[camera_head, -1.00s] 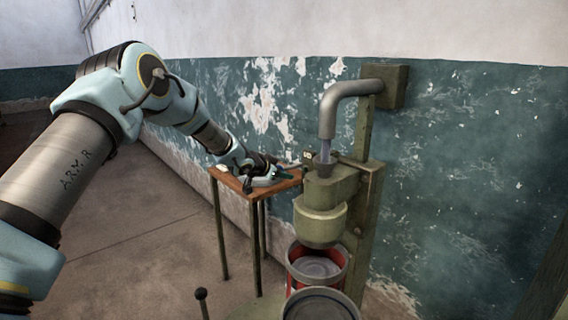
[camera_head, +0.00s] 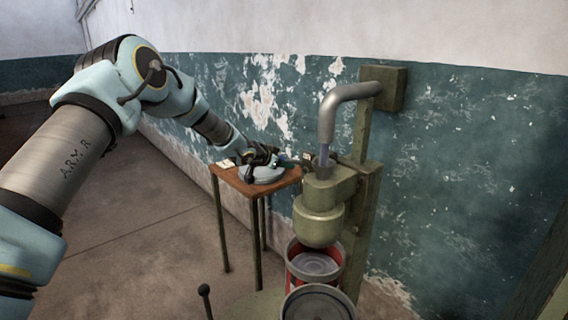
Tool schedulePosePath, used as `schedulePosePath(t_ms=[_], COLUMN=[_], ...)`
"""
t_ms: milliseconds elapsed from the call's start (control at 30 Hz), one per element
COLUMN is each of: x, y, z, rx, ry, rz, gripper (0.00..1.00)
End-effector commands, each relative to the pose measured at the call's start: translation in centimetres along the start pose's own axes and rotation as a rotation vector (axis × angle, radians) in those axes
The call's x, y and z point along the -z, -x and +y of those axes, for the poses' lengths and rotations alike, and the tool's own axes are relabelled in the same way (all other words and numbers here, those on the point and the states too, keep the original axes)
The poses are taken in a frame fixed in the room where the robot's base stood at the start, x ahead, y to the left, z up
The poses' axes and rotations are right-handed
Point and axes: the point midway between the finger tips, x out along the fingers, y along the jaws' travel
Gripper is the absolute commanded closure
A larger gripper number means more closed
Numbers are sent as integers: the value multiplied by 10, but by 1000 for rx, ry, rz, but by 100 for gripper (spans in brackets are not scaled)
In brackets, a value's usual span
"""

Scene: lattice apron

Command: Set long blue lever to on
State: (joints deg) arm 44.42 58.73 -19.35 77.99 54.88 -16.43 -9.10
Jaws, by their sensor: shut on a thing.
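My gripper (camera_head: 277,161) is at the far end of my arm, low over the small wooden table, and appears small. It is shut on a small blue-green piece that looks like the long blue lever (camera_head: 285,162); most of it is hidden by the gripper. A rounded grey base (camera_head: 262,176) sits on the table just below the gripper. The lever's exact angle and any on or off marking cannot be made out.
The wooden table (camera_head: 229,175) stands against the peeling wall, with a small pale item (camera_head: 226,163) at its left. A green press-like machine (camera_head: 321,215) stands nearer, right of the gripper, with red cans (camera_head: 297,268) below. A dark-knobbed rod (camera_head: 204,291) rises at the front.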

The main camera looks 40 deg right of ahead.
Motion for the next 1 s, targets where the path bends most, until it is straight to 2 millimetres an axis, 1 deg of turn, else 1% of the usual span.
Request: schedulePosePath(t_ms=[33, 800, 833, 1000], x=[4, 4, 4, 3], y=[2, 2, 2, 1], z=[-4, -6, -6, -4], rx=[6, 8, 8, 6], ry=[-1, 0, 0, 0], rz=[8, 8, 8, 5], gripper=[100, 100, 51, 32])
